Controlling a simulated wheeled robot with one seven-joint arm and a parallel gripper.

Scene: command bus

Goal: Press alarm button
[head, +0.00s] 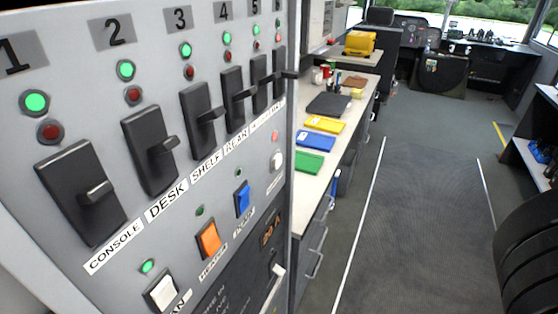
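A grey control panel (150,42) fills the left of the head view, close to the camera. A whitish round knob or button (276,161) sits near its right edge under a small red light (275,137); its label is too small to read, so I cannot tell whether it is the alarm button. Below are a blue rocker switch (243,198), an orange rocker switch (209,240) and a white rocker switch (162,292). No label clearly reads "alarm". My gripper is not in view.
Several black lever switches (80,190) with green and red lights line the panel's upper part. A long counter (308,188) with coloured folders runs behind it. The grey aisle floor (420,200) is open. A dark ribbed object (530,250) stands at the lower right.

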